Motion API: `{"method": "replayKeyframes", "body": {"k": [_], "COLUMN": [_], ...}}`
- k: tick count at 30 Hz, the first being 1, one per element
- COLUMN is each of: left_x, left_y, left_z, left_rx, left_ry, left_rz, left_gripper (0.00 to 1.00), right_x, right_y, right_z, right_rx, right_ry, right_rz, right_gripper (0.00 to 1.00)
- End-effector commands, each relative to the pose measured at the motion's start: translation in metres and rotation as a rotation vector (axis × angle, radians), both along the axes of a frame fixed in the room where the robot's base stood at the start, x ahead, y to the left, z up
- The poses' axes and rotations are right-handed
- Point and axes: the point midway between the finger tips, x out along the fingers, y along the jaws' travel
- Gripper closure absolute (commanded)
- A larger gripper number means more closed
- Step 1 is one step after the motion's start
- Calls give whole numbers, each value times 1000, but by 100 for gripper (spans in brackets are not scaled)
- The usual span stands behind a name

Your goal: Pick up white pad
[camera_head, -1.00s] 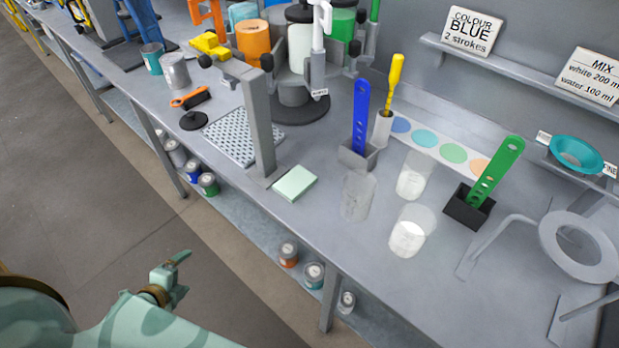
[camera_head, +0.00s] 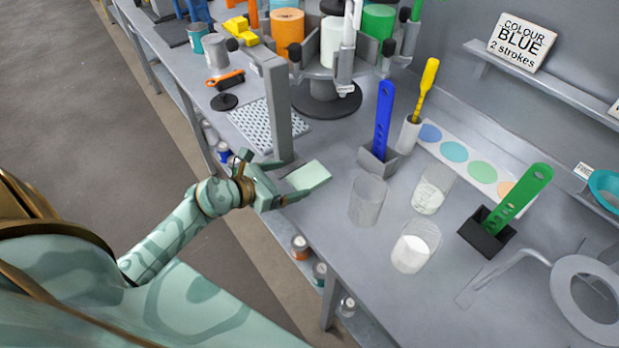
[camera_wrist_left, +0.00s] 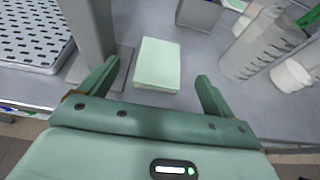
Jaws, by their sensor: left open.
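The white pad (camera_head: 310,176), a pale rectangular block with a faint green tint, lies on the grey bench beside the foot of a grey post. In the left wrist view the pad (camera_wrist_left: 158,65) lies just ahead of and partly between my fingers. My left gripper (camera_head: 277,180) is open and empty at the bench's front edge, its fingers pointing at the pad. In the left wrist view the gripper (camera_wrist_left: 156,74) has one finger on each side of the pad's near end, with gaps. My right gripper is not in view.
The grey post (camera_head: 278,110) rises close behind my left gripper. A perforated plate (camera_head: 262,125) lies left of it. A clear beaker (camera_head: 368,200) and a blue paddle in a holder (camera_head: 382,125) stand right of the pad. Bare bench lies in front of the beakers.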

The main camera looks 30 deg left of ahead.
Motion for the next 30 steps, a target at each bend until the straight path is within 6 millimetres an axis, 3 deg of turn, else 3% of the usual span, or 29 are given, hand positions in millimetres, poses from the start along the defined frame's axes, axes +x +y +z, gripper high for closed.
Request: {"method": "replayKeyframes", "body": {"k": [13,21,22,27,30], "left_x": [44,49,49,49,49], "left_y": [-20,-22,-22,-22,-22], "left_z": [-28,-30,-30,-30,-29], "left_rx": [-3,-2,-2,-2,-2], "left_ry": [0,1,1,1,0], "left_rz": [1,1,1,1,1], "left_gripper": [11,11,14,61,65], "right_x": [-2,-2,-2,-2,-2], "right_y": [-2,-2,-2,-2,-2], "right_z": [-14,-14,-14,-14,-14], "right_rx": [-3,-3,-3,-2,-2], "right_ry": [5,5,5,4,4], "right_rz": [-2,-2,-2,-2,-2], "right_gripper": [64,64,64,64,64]}}
